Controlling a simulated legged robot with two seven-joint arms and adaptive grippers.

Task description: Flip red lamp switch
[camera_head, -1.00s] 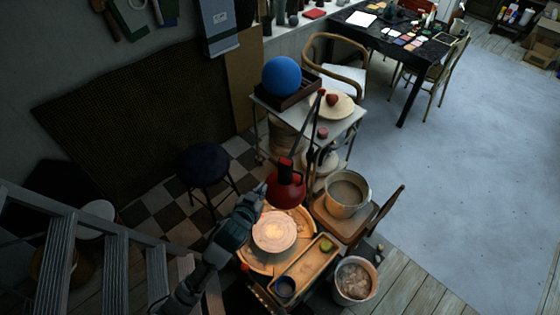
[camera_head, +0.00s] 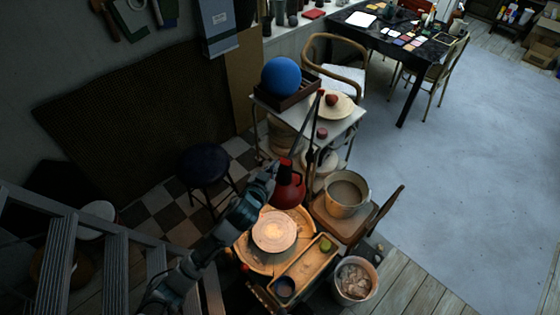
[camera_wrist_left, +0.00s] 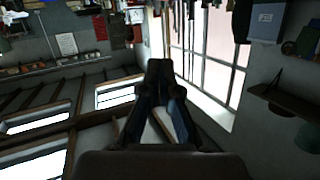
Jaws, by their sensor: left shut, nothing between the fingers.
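The red lamp (camera_head: 288,193) hangs on a dark arm above the pottery wheel, and its light falls on the pale wheel head (camera_head: 273,231). Its switch is too small to make out. My left gripper (camera_head: 270,168) is just left of the lamp's upper part in the head view. I cannot tell whether it touches the lamp. In the left wrist view the fingers of the left gripper (camera_wrist_left: 160,66) are together with nothing between them. The lamp does not show in that view. My right gripper is not in view.
A tray (camera_head: 305,262) and a bucket (camera_head: 355,279) stand right of the wheel. A pot (camera_head: 346,193) sits on a wooden chair. Behind the lamp is a cart with a blue ball (camera_head: 282,76). A dark stool (camera_head: 203,164) stands left. Open floor lies at right.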

